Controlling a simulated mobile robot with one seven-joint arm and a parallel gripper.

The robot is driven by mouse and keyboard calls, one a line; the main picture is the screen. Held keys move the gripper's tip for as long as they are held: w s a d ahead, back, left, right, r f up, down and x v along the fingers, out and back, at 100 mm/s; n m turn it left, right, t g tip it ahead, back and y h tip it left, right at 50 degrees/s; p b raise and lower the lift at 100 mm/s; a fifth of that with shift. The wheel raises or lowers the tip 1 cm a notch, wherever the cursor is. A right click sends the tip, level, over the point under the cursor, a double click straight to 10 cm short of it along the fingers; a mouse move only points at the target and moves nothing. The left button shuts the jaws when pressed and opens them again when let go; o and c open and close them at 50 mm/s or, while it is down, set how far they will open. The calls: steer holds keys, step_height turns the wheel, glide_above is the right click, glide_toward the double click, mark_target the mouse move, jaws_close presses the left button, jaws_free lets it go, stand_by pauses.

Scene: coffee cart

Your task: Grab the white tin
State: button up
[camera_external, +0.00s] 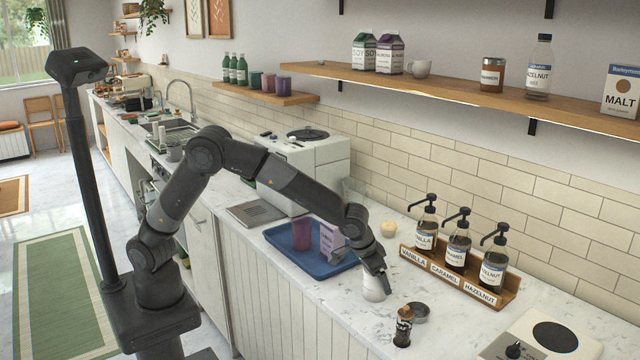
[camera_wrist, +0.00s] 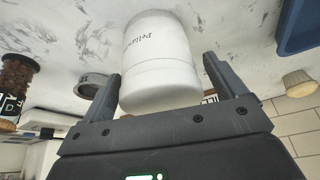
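The white tin (camera_external: 373,291) stands on the marble counter below my gripper (camera_external: 378,274), which partly hides it in the external view. In the wrist view the white tin (camera_wrist: 160,62) fills the middle, with printed lettering on its side. The two dark fingers of my gripper (camera_wrist: 162,66) are spread, one on each side of the tin. A narrow gap shows beside the fingers, and I see no clear grip on the tin.
A blue tray (camera_external: 290,256) with a purple cup (camera_external: 301,233) and a carton lies to the left. A wooden rack (camera_external: 462,277) with syrup pump bottles stands behind.

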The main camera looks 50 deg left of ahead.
steer(key=c, duration=1)
steer(key=shift+c, duration=0.5)
steer(key=shift+r, duration=0.15)
